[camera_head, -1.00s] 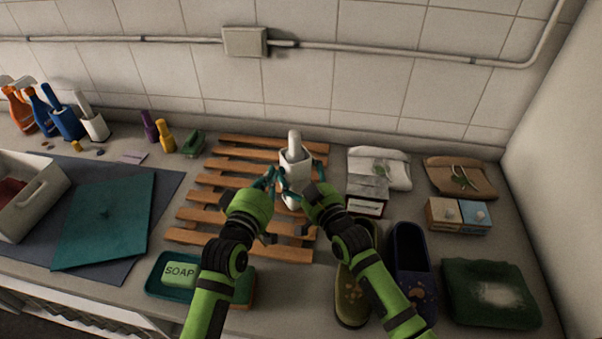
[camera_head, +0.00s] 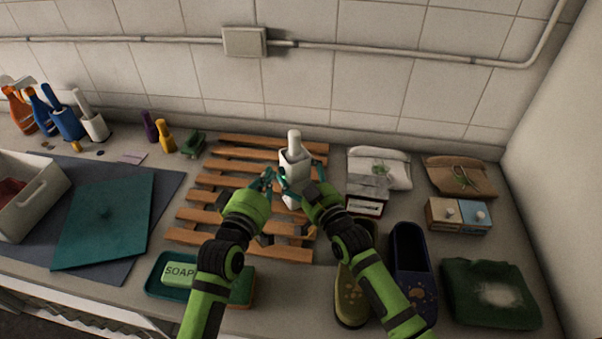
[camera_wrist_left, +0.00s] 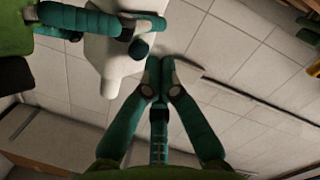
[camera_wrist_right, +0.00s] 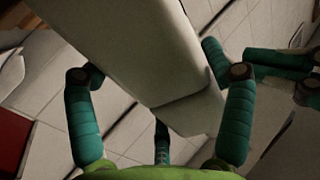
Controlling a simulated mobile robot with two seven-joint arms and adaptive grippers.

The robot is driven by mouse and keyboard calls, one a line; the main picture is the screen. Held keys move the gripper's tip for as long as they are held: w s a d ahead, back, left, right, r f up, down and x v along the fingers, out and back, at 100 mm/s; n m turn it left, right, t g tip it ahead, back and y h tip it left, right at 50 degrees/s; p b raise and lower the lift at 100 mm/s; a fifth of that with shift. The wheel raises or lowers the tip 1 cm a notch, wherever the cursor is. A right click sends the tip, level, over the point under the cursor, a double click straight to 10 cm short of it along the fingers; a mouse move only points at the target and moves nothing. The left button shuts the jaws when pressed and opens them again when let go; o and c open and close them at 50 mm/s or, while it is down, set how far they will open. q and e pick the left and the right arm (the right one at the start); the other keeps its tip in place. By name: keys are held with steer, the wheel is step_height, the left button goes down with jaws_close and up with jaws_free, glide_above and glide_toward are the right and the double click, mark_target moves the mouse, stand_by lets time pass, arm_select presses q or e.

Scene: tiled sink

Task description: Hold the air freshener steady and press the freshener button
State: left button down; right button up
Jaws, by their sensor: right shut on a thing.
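The white air freshener (camera_head: 294,165) is upright above the wooden slatted rack (camera_head: 190,210), with a narrower rounded top. My right gripper (camera_head: 297,184) has its fingers around the body. In the right wrist view the freshener (camera_wrist_right: 140,45) fills the space between the fingers (camera_wrist_right: 150,72). My left gripper (camera_head: 266,180) is just left of the freshener. In the left wrist view its fingertips (camera_wrist_left: 163,68) are together with nothing between them, close beside the white body (camera_wrist_left: 112,60) and the right gripper's fingers. I cannot make out the button.
A soap dish (camera_head: 160,285) and clogs (camera_head: 408,265) lie in front. White and brown packets (camera_head: 460,175) and small boxes (camera_head: 458,215) are to the right. Several bottles (camera_head: 65,122) stand at the back left. The tiled wall (camera_head: 350,75) is behind the rack.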

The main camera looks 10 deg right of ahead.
arm_select(q)
steer(key=a, duration=0.2)
steer(key=s+a, duration=0.1)
steer(key=a, duration=0.2)
steer(key=shift+s+a, duration=0.2)
steer(key=shift+a, duration=0.15)
arm_select(e)
steer(key=o, duration=1.3)
steer(key=shift+o, duration=0.2)
steer(key=v, duration=0.7)
steer(key=shift+s+d, duration=0.1)
steer(key=shift+s, duration=0.15)
